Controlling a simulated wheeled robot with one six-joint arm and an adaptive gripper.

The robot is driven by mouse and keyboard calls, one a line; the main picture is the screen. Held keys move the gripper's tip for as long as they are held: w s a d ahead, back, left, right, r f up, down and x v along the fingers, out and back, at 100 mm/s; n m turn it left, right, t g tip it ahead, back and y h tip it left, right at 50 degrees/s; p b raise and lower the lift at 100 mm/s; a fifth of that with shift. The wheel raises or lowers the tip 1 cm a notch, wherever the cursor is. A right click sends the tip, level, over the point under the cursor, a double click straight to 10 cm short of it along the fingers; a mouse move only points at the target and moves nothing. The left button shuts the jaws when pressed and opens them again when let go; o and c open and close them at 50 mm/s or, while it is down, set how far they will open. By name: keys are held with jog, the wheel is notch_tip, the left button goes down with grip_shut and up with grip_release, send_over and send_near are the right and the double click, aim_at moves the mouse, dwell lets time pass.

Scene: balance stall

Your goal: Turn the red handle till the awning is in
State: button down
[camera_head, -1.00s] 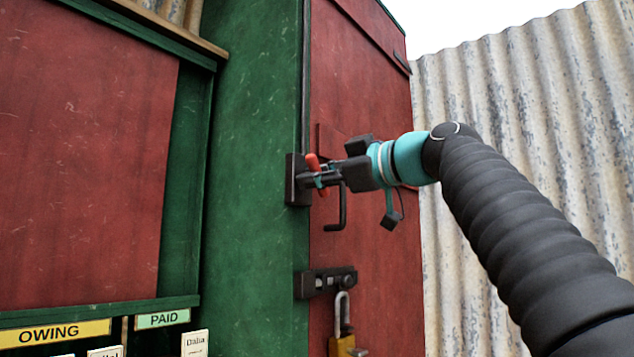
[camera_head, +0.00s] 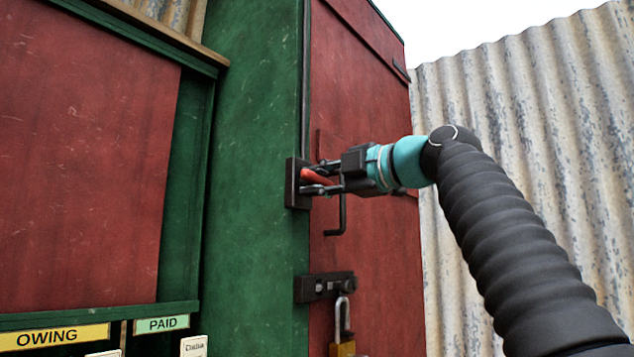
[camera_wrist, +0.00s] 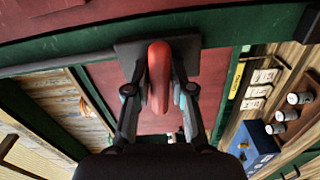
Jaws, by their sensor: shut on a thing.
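The red handle (camera_head: 316,176) sits at a dark mounting plate (camera_head: 294,183) on the edge of the green post. My gripper (camera_head: 322,178) reaches in from the right and is shut on the handle. In the wrist view the red handle (camera_wrist: 159,76) lies between the two fingers (camera_wrist: 160,100), in front of the dark plate (camera_wrist: 185,52). In the head view the handle slants, its right end lower. The awning cannot be made out in either view.
A padlock (camera_head: 343,348) hangs from a dark hasp (camera_head: 325,286) below. A black hooked bar (camera_head: 341,215) hangs just under my gripper. Corrugated metal (camera_head: 520,120) stands at right. Small jars (camera_wrist: 292,98) and cards show in the wrist view.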

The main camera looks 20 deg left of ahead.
jog(key=shift+n, duration=0.7)
jog(key=c, duration=1.1)
grip_release()
jog(key=shift+s, duration=0.1)
jog(key=shift+v, duration=0.85)
jog(key=v, duration=1)
jog(key=shift+d, duration=0.15)
